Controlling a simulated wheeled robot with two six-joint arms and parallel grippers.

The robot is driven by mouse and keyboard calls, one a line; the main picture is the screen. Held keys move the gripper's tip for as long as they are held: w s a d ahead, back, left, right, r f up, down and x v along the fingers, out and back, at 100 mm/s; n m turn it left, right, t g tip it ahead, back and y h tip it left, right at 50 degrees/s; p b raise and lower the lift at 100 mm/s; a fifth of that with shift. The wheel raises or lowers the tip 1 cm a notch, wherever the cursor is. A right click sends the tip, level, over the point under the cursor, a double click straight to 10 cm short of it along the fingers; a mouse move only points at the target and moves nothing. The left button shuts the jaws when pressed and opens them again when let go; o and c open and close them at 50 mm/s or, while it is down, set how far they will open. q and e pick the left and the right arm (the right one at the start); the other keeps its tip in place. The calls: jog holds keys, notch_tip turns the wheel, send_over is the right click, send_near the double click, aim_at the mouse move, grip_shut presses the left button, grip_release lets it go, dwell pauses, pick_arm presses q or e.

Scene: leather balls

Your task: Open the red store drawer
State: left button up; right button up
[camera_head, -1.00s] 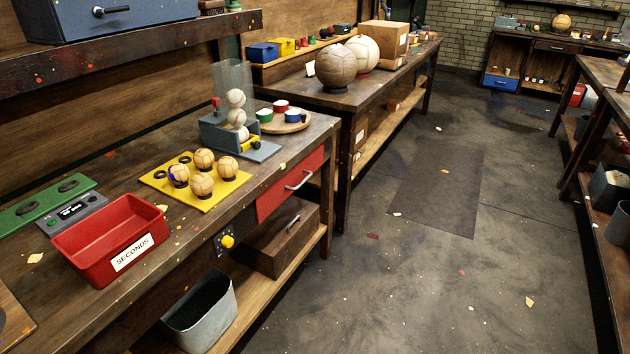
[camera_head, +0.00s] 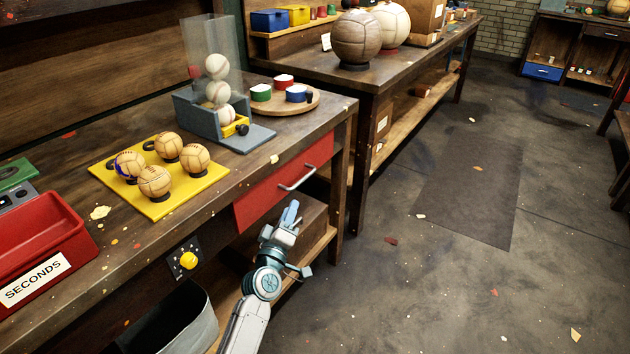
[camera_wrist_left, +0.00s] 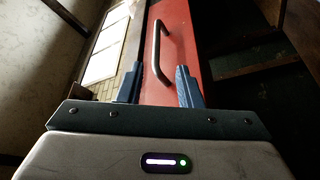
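The red store drawer (camera_head: 262,199) is set in the front of the workbench, under its top, and looks shut. Its metal bar handle (camera_head: 297,177) is on the drawer front. My left gripper (camera_head: 292,212) is just below and in front of the drawer. In the left wrist view the gripper (camera_wrist_left: 157,90) has its two blue fingers apart with nothing between them. The handle (camera_wrist_left: 158,52) stands ahead of the fingers on the red drawer front (camera_wrist_left: 178,40), roughly in line with the gap, not touched. My right gripper is not in view.
A yellow board (camera_head: 184,203) with several leather balls, a clear ball dispenser (camera_head: 208,120) and a red SECONDS bin (camera_head: 40,240) stand on the bench. A yellow knob (camera_head: 189,260) is left of the drawer. A grey bin (camera_head: 190,325) is below.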

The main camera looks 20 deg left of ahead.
aim_at(301, 180)
pick_arm(q)
jog(key=x, duration=1)
jog(key=shift+w+r, duration=0.3)
jog(key=shift+w, duration=0.05)
grip_shut()
